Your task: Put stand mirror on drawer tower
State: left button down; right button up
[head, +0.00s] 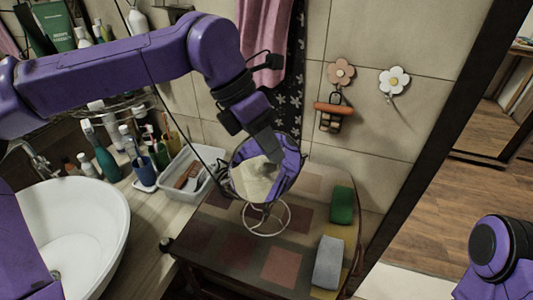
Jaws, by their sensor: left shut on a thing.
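The stand mirror (256,180) is a round mirror with a thin wire ring base. My left gripper (275,153) is shut on it at the upper right of its rim. The mirror is over the top of the drawer tower (278,264), a dark wooden piece with a checkered top. The ring base appears at or just above that top; I cannot tell whether it touches. The mirror's face reflects purple. The fingertips are partly hidden by the mirror. My right arm shows only as a purple joint at the lower right edge; its gripper is out of view.
A green sponge (342,204) and a grey sponge (328,262) lie along the tower's right side. A white tray (190,172) with small items, a blue cup (145,172), bottles and a white basin (75,235) stand to the left. The tower top's front is clear.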

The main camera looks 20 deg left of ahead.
pick_arm(q)
jog(key=f, duration=0.3)
jog(key=w+a+f, duration=0.1)
jog(key=shift+f+p, duration=0.4)
jog(key=shift+w+d+f, duration=0.1)
jog(key=shift+w+f, duration=0.1)
jog(key=shift+w, duration=0.05)
jog(key=c, duration=1.1)
grip_release()
jog(key=shift+s, duration=0.15)
jog(key=shift+r, duration=0.1)
jog(key=shift+r, duration=0.2)
jog(key=b+v, duration=0.1)
jog(key=v, duration=1)
jog(key=shift+a+r, duration=0.2)
jog(key=shift+r, duration=0.1)
